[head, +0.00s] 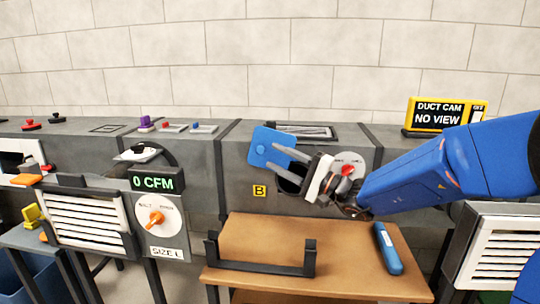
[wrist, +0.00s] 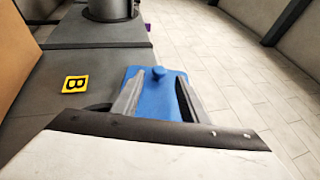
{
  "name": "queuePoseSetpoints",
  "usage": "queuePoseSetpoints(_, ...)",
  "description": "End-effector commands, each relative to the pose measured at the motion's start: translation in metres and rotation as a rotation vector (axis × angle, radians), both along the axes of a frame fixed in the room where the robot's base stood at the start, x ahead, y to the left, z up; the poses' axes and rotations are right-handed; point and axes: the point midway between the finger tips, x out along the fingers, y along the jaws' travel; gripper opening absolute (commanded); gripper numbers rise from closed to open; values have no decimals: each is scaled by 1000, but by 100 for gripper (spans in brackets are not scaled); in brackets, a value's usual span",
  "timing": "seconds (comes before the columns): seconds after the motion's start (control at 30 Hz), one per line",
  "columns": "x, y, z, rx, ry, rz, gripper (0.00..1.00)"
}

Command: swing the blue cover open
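The blue cover (head: 268,134) is a flat plate with a small round knob (head: 261,149) on the front of the grey duct, left of a red-handled dial. A dark opening (head: 290,185) shows partly below and right of it, behind my gripper. My gripper (head: 271,155) comes from the right with its two fingers apart, in front of the cover. In the wrist view the blue cover (wrist: 156,105) lies between and beyond the fingers (wrist: 170,75), and its knob (wrist: 157,73) appears close to the left fingertip. I cannot tell whether they touch.
A yellow B label (head: 259,190) is left of the opening. Below is a brown bench (head: 250,237) with a black bracket (head: 262,267) and a blue stick-like object (head: 387,248). A duct cam display (head: 446,117) reading "NO VIEW" stands behind my arm.

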Motion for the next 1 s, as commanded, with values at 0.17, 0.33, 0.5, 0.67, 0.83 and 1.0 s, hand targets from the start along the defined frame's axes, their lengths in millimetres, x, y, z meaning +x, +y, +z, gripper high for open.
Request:
queuePoseSetpoints(0.17, -14, -33, -9, 0, 0, -3, 40)
queuePoseSetpoints(0.33, -27, -60, -17, 1, 0, -2, 40)
queuePoseSetpoints(0.5, -39, -84, -24, 1, 0, -3, 40)
queuePoseSetpoints(0.67, -48, -102, -29, 1, 0, -2, 40)
queuePoseSetpoints(0.83, -54, -114, -32, 1, -1, 1, 40)
queuePoseSetpoints(1.0, -56, -118, -34, 1, 0, 0, 40)
